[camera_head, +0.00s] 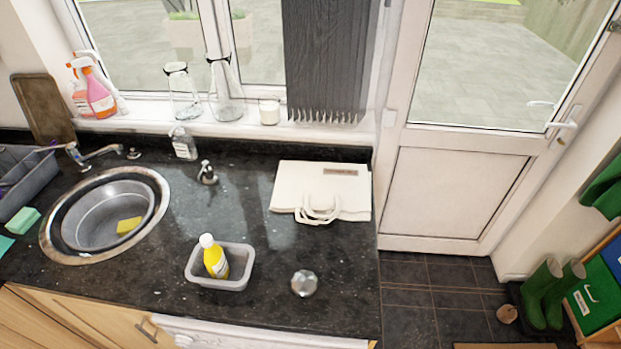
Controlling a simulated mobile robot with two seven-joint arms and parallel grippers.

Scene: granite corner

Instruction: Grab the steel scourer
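A small round silver-grey object, which looks like the steel scourer (304,283), lies on the black granite counter (150,295) near its front edge. It sits to the right of a grey tub and apart from it. Nothing covers it. Neither of my grippers shows in the head view.
The grey tub (236,284) holds a yellow bottle (215,260). A folded cream bag (290,185) lies behind the scourer. The round sink (160,185) with a yellow sponge (128,225) is at the left. The counter around the scourer is clear, and its right edge is close.

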